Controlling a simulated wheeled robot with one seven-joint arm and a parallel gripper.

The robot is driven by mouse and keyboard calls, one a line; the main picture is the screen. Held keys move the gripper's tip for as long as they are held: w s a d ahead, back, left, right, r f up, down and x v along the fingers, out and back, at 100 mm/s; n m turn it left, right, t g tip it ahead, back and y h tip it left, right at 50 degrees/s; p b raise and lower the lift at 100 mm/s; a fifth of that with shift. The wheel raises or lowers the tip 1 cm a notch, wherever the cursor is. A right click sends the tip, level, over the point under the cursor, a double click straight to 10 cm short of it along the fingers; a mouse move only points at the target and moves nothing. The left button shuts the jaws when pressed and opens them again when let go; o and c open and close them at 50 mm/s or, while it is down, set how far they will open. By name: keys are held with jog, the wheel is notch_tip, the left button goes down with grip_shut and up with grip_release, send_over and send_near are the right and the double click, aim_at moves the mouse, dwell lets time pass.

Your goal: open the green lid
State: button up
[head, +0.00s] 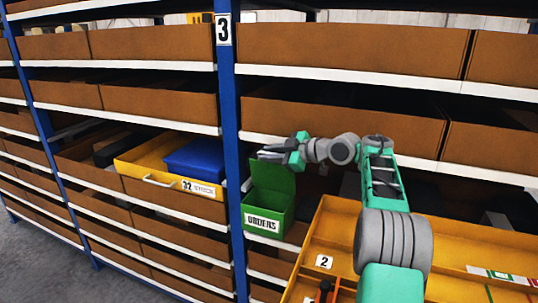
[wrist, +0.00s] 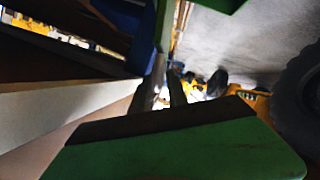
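The green box (head: 264,219), labelled "UNDERS", sits on a shelf just right of the blue post in the head view. Its green lid (head: 273,183) stands raised, roughly upright, at the back of the box. My gripper (head: 264,151) is just above the lid's top edge, fingers pointing left, with a narrow gap between them and nothing seen in it. In the wrist view the fingers (wrist: 167,92) show near the middle, and a green panel with a dark edge, apparently the lid, fills the bottom. Whether the gripper touches the lid cannot be told.
A blue shelf post (head: 228,150) marked 3 stands left of the box. A yellow tray (head: 130,160) with a blue bin (head: 196,160) is further left. A large yellow tray (head: 335,222) lies to the right, below my arm. Brown shelf boxes line the rack above.

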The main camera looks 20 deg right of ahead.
jog(key=shift+o, duration=1)
jog(key=shift+d, duration=0.15)
jog(key=shift+s+d, duration=0.15)
jog(key=b+v, duration=0.2)
jog(key=v, duration=0.5)
jog(key=shift+s, duration=0.2)
